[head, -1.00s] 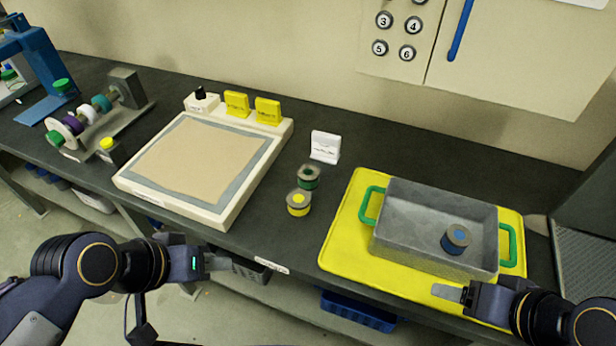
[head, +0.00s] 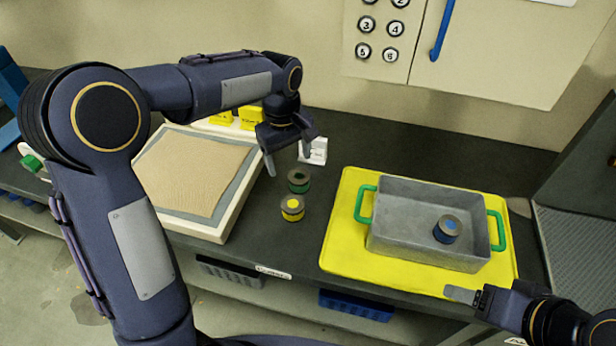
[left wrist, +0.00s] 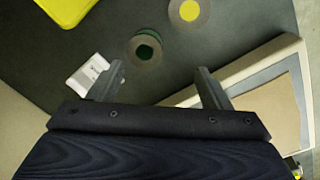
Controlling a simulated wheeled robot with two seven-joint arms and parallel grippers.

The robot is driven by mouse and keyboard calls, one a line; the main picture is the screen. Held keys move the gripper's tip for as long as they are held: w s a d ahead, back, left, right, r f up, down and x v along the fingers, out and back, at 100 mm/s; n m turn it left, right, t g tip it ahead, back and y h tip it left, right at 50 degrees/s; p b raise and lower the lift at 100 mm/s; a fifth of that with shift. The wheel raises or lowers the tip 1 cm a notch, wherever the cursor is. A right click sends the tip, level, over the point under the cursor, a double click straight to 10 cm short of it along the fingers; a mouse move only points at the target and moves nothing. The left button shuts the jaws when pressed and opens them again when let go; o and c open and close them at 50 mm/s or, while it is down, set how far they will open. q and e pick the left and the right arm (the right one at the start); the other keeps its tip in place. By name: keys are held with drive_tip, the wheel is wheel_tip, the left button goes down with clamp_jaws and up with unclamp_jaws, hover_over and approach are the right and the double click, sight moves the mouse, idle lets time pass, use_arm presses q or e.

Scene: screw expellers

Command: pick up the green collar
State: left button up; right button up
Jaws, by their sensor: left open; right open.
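The green collar (head: 298,181) is a short grey-topped ring with a green band, standing on the dark bench between the white-framed board and the yellow mat. It also shows in the left wrist view (left wrist: 146,48), just beyond my fingertips. My left gripper (head: 288,163) is open and empty, pointing down above and slightly behind the green collar. In the left wrist view its fingers (left wrist: 158,72) are spread, with the collar near the left finger. A yellow collar (head: 292,208) stands in front of the green one. My right gripper (head: 462,294) is at the mat's front edge; only part shows.
A grey metal bin (head: 392,243) with green handles sits on the yellow mat (head: 343,250) and holds a blue collar (head: 446,229). A white label block (head: 318,151) stands behind the green collar. The framed board (head: 228,195) lies to the left.

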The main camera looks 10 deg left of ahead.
sight(299, 176)
use_arm(q)
drive_tip(key=shift+w+d+f+n+y, duration=0.3)
drive_tip(key=shift+w+d+f, duration=0.45)
drive_tip(key=shift+w+d, duration=0.2)
wheel_tip(299, 176, down, 8)
drive_tip(key=shift+w+a+r+p, duration=0.1)
drive_tip(key=shift+w+a+p, duration=0.05)
drive_tip(key=shift+p, duration=0.35)
drive_tip(key=c, duration=1.2)
drive_tip(key=shift+r, duration=0.1)
